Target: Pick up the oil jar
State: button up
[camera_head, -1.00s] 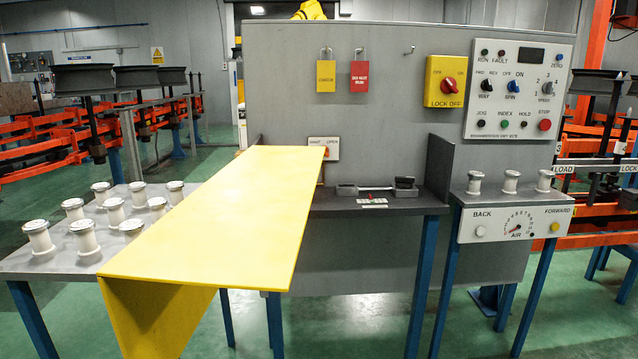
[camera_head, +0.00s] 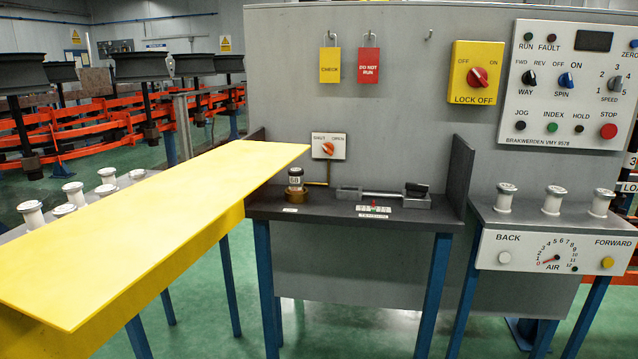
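A small jar with a dark cap and a pale label (camera_head: 295,182), which appears to be the oil jar, stands upright at the left end of the dark shelf (camera_head: 330,209). Its lower part is brass-coloured; I cannot tell whether that is its base or a holder around it. It stands just right of the yellow panel's far end. My gripper is not in view, so its distance from the jar does not show.
A long yellow panel (camera_head: 150,222) crosses the left foreground. A shut/open switch box (camera_head: 328,147) is above the jar. A grey metal fixture (camera_head: 385,195) lies to its right, and an upright side plate (camera_head: 457,180) bounds the shelf. White spools (camera_head: 552,200) stand on both side tables.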

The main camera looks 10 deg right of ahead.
aim_at(296, 174)
jog(key=l, duration=0.6)
jog(key=i+l, duration=0.1)
jog(key=l, duration=0.55)
jog(key=i+l, duration=0.45)
jog(key=l, duration=0.2)
jog(key=i+j, duration=0.1)
jog(key=i, duration=0.2)
jog(key=i+j, duration=0.1)
jog(key=i, duration=0.2)
